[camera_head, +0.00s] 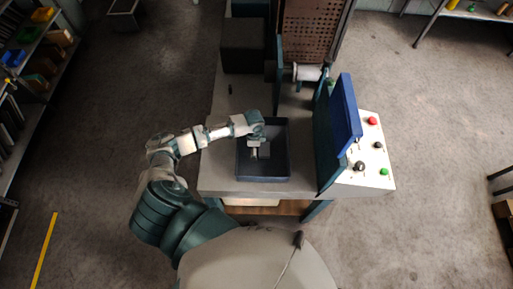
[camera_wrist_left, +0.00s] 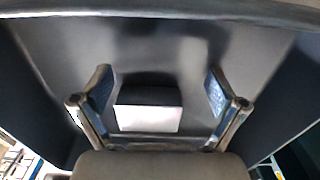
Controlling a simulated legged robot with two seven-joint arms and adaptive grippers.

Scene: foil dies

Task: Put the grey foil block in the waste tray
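The waste tray (camera_head: 265,172) is a dark blue open box on the grey bench, near its front edge; its floor (camera_wrist_left: 160,55) and side walls fill much of the left wrist view. My left gripper (camera_head: 254,152) reaches down into the tray from the left. In the left wrist view its two fingers (camera_wrist_left: 158,92) are spread wide. The grey foil block (camera_wrist_left: 149,110) lies between them, with a gap on both sides, and appears to be on the tray floor. In the head view my gripper mostly hides the block. My right gripper is not in view.
A blue upright panel (camera_head: 347,108) and a control box (camera_head: 372,160) with red, green and black knobs stand right of the tray. A dark box (camera_head: 243,46) and a perforated rack (camera_head: 310,28) are farther back. The bench left of the tray is mostly clear.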

